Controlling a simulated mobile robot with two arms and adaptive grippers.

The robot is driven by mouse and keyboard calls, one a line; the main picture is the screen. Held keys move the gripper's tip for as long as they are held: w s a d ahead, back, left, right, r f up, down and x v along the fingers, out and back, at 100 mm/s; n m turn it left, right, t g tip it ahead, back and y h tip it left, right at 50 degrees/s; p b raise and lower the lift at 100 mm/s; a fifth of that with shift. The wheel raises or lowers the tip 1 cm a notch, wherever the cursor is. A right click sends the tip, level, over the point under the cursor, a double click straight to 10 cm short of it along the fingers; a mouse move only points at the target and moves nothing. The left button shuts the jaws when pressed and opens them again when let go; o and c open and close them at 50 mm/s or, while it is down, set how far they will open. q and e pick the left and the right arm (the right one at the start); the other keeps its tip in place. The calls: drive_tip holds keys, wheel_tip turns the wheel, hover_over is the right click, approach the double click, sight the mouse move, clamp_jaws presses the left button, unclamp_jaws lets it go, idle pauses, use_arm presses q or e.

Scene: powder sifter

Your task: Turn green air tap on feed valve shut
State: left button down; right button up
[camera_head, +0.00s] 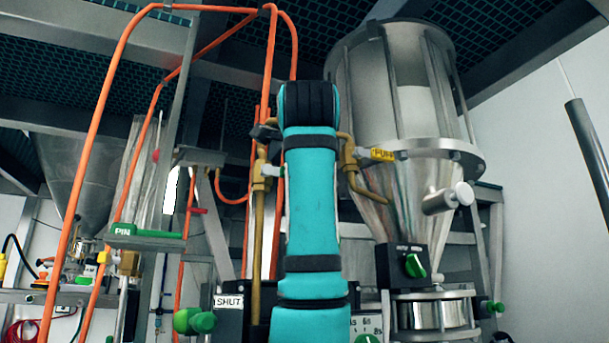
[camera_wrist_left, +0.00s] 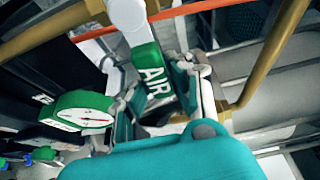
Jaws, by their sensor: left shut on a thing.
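In the left wrist view the green air tap (camera_wrist_left: 149,62) shows as a green handle with white AIR lettering, beside a brass pipe. My left gripper (camera_wrist_left: 163,92) has its fingers on either side of the handle and is shut on it. In the head view my teal left arm rises through the middle, and it hides the gripper and the tap behind it. My right gripper is in neither view.
A steel hopper (camera_head: 400,190) stands right of my arm, with a black box and green knob (camera_head: 414,266) below it. Brass pipes (camera_head: 257,215) run close to the arm. Orange pipes (camera_head: 107,88) fill the left. A green-rimmed gauge (camera_wrist_left: 85,112) is near the gripper.

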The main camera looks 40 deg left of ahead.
use_arm(q)
drive_tip(key=shift+f, duration=0.1)
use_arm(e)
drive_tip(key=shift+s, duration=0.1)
use_arm(q)
drive_tip(key=c, duration=1.3)
unclamp_jaws()
drive_tip(key=shift+o, duration=0.7)
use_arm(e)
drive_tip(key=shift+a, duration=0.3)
use_arm(q)
drive_tip(key=shift+s+d, duration=0.1)
drive_tip(key=shift+s, duration=0.05)
drive_tip(key=v, duration=1.1)
drive_tip(key=shift+s+d, duration=0.2)
drive_tip(key=shift+s, duration=0.05)
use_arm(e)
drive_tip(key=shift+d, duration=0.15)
